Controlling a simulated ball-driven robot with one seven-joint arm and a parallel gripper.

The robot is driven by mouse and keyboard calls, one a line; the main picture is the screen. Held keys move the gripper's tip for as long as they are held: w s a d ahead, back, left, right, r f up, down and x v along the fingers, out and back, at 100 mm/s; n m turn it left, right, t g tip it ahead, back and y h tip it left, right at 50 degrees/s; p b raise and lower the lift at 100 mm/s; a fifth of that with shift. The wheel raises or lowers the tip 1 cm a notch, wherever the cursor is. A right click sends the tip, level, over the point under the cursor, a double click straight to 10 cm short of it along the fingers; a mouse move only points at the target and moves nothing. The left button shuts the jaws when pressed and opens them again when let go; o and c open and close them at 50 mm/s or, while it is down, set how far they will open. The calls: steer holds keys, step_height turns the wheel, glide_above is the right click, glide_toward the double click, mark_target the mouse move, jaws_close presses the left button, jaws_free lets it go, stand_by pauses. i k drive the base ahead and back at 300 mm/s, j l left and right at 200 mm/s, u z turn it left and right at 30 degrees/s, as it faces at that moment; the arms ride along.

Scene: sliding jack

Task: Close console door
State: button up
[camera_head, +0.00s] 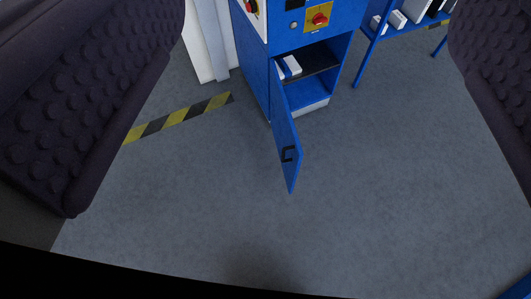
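The blue console (256,73) stands upright at the upper middle of the view. Its blue door (283,133) is hinged on the left side of the opening and stands wide open toward the camera. A small black handle (288,154) is on the door. The compartment (308,91) is open, with a dark shelf (318,62) holding small white and blue boxes (290,67). My gripper (318,105) shows as two dark, studded fingers at the far left and right edges. It is open and empty, with the door seen between the fingers and apart from them.
A yellow and black floor stripe (180,117) lies left of the console. A white and grey post (213,45) stands behind it. A blue rack (400,28) with white boxes is at the upper right. The grey floor (390,190) around the door is clear.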

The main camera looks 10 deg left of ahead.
mark_target(288, 144)
steer(key=i+j+z, duration=0.1)
steer(key=i, duration=0.35)
steer(key=i+j+z, duration=0.1)
steer(key=i, duration=0.35)
steer(key=j, duration=0.1)
